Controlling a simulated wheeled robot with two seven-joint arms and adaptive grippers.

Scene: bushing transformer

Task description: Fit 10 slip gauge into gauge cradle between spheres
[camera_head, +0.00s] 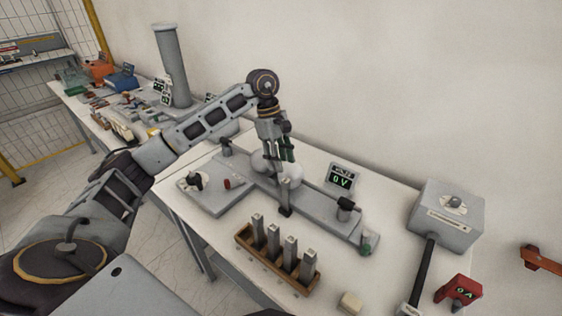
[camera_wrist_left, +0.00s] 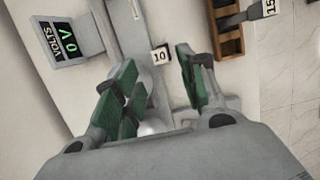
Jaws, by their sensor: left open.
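My left gripper (camera_head: 279,157) is open, pointing down above two pale spheres (camera_head: 264,168) on the grey test bench. In the left wrist view its green fingers (camera_wrist_left: 155,82) are spread apart, with a block face labelled 10 (camera_wrist_left: 161,56) showing beyond the gap. A grey upright block (camera_head: 285,190) with a dark foot stands just in front of the spheres; it seems to be the 10 slip gauge, apart from the fingers. Part of a sphere (camera_wrist_left: 150,127) shows low between the fingers. The cradle is mostly hidden, so the exact seating is unclear. My right gripper is not in view.
A wooden rack (camera_head: 245,240) holding several upright gauges stands at the front. A meter reading 0 V (camera_head: 341,179) stands behind the bench.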

